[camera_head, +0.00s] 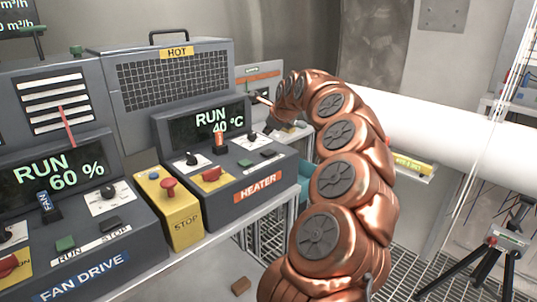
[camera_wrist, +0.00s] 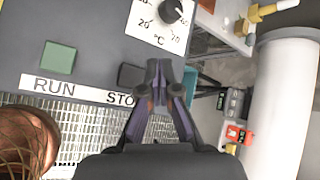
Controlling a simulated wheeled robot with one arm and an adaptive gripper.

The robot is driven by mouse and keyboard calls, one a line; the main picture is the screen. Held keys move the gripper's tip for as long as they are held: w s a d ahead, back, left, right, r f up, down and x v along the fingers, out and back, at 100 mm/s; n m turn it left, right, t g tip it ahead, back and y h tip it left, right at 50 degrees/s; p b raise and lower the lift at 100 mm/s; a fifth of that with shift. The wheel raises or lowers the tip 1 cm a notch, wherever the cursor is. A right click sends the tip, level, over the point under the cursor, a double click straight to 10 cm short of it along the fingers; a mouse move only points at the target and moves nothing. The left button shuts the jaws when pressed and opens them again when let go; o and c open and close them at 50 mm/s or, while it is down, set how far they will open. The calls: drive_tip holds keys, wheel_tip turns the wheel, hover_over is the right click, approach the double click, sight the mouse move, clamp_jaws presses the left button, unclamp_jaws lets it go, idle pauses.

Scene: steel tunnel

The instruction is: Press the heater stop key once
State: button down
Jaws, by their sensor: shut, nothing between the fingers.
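The heater unit (camera_head: 225,200) stands on the bench with its display (camera_head: 208,126) reading RUN 40 °C. On its sloped panel are a green key (camera_head: 245,163) and a black key (camera_head: 268,153). In the wrist view the green key (camera_wrist: 58,57) sits above the word RUN. The dark stop key (camera_wrist: 130,75) sits above the word STOP, whose end is covered by my gripper. My gripper (camera_wrist: 164,68) is shut and empty, its fingertips just right of the stop key; contact cannot be told. In the head view my gripper (camera_head: 272,124) is small and partly hidden by my arm.
The temperature dial (camera_wrist: 172,11) is above my fingertips in the wrist view. Left of the heater are a yellow box with a red STOP button (camera_head: 169,187) and the fan drive unit (camera_head: 70,250). A white pipe (camera_head: 440,135) runs at right; a tripod (camera_head: 500,245) stands there.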

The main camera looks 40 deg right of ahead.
sight(269, 153)
wheel_tip(269, 153, down, 4)
drive_tip(key=shift+r+b, duration=0.2)
drive_tip(key=shift+b, duration=0.75)
drive_tip(key=shift+f+b, duration=0.6)
drive_tip(key=shift+b, duration=0.1)
drive_tip(key=shift+f+b, duration=0.85)
drive_tip(key=shift+b, duration=0.65)
idle(0.9)
drive_tip(key=shift+r, duration=0.1)
idle(0.3)
drive_tip(key=shift+r, duration=0.8)
drive_tip(key=shift+r, duration=0.1)
drive_tip(key=shift+r+p, duration=0.6)
drive_tip(key=shift+r, duration=1.85)
